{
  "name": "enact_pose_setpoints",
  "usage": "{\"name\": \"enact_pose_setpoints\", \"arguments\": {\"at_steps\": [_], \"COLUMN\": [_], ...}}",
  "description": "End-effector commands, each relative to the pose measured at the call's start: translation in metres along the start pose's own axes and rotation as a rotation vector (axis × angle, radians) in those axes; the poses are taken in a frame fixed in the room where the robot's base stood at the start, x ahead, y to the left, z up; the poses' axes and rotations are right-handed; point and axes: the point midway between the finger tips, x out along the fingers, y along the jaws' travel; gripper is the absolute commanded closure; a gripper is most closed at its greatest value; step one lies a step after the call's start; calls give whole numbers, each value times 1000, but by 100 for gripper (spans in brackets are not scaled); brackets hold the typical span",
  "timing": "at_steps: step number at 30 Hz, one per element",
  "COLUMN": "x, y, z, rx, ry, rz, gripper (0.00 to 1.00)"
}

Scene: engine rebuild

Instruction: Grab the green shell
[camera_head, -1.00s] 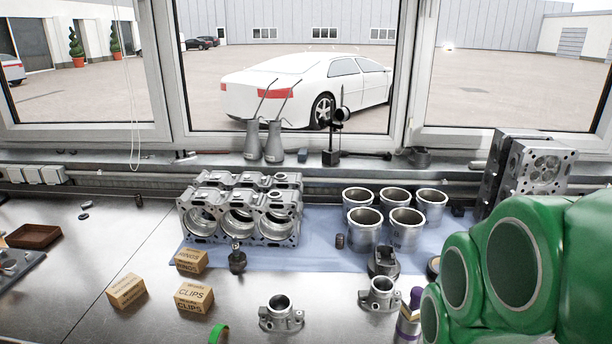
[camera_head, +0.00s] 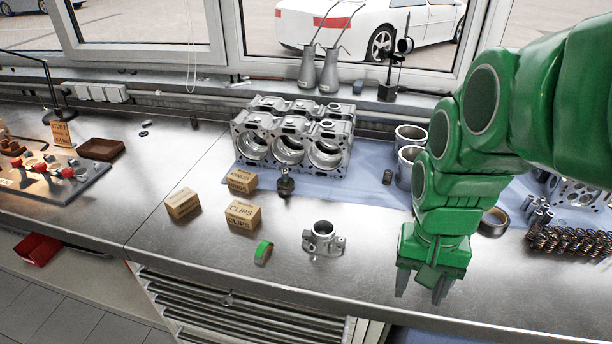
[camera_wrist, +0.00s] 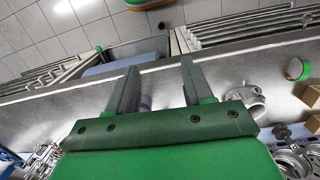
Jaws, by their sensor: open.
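The green shell (camera_head: 263,252), a small curved piece with a green outer face, rests on the metal bench near its front edge, left of a silver housing (camera_head: 323,240). It also shows at the right edge of the wrist view (camera_wrist: 298,68). My gripper (camera_head: 420,288) is open over the front of the bench, right of the shell and apart from it, with the silver housing between them in the head view.
Several small cardboard boxes (camera_head: 242,214) stand behind and left of the shell. An engine block (camera_head: 290,140) and cylinder liners (camera_head: 409,140) stand farther back. Springs (camera_head: 570,241) lie at the right. The bench around the shell's left is clear.

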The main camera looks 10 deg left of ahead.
Motion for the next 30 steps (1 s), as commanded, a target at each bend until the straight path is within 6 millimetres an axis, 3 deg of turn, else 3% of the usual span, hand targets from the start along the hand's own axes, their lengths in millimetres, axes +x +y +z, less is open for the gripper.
{"name": "enact_pose_setpoints", "arguments": {"at_steps": [6,15,24,30], "x": [-3,2,17,32], "y": [-45,-118,-204,-266], "z": [-43,-90,-122,-133], "rx": [22,54,82,100], "ry": [23,51,76,91], "rz": [5,4,-4,-15], "gripper": [49,49,49,49]}}
